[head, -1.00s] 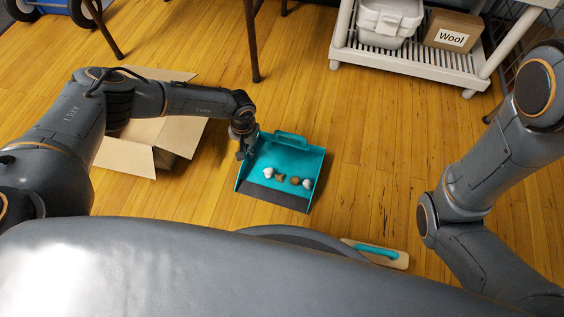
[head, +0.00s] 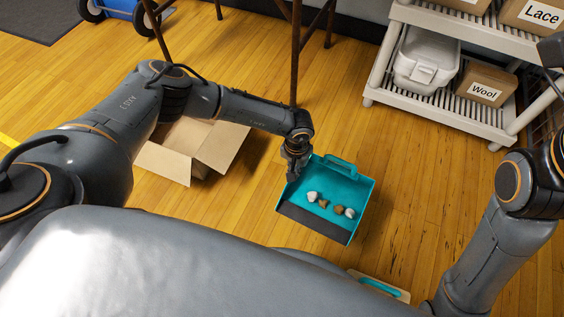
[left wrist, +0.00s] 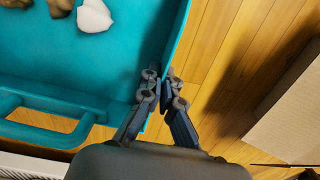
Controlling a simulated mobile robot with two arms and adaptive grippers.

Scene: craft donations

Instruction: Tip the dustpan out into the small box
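The teal dustpan (head: 345,181) has a dark grey front lip and carries several small white and brown lumps (head: 323,203). It looks roughly level and appears to hang just above the floor. My left gripper (head: 296,168) is shut on the dustpan's left side wall; the left wrist view shows both fingertips (left wrist: 162,88) pinching the rim of the dustpan (left wrist: 95,75). The open cardboard box (head: 172,164) stands on the floor left of the dustpan, partly hidden behind my left arm. A cardboard flap of it shows in the left wrist view (left wrist: 290,115). My right gripper is out of view.
A brush with a teal handle (head: 380,287) lies at the lower edge, partly hidden. A white shelf rack (head: 440,103) with a white bin (head: 425,65) and a box marked Wool (head: 487,84) stands at the back right. Brown furniture legs (head: 297,60) stand behind the dustpan. Floor between is clear.

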